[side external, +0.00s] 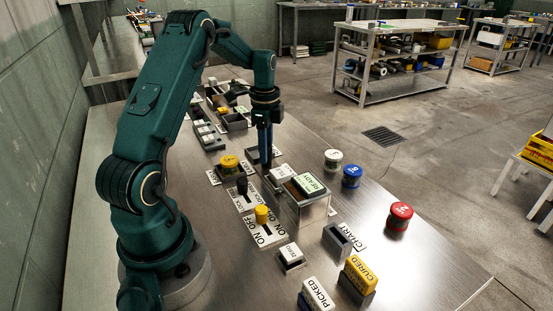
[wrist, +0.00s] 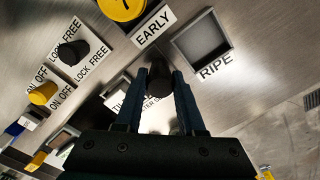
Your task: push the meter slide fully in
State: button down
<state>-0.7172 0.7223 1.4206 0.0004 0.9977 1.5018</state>
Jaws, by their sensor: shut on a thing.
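In the wrist view my gripper (wrist: 159,84) is shut on a black knob (wrist: 158,76), with one dark finger on each side of it. A partly hidden label (wrist: 152,101) beside the fingers shows letters ending "TER", so the knob appears to be the meter slide's handle. How far in the slide sits cannot be told, since the fingers and gripper body cover it. In the side view my gripper (side external: 266,162) points down at the bench behind the metal box (side external: 308,212); the knob is hidden there.
The box carries a READY block (side external: 309,184). A black LOCK/FREE knob (side external: 241,186) and a yellow ON/OFF knob (side external: 261,214) stand nearby. The wrist view shows an empty RIPE socket (wrist: 202,44) and a yellow EARLY disc (wrist: 123,8). Blue (side external: 352,175) and red (side external: 399,215) jars stand right.

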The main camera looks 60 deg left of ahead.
aim_at(287, 171)
jog(key=d, duration=1)
jog(key=shift+d, duration=0.3)
jog(key=c, duration=0.5)
grip_release()
jog(key=shift+a+r, duration=0.1)
jog(key=shift+r, duration=2.5)
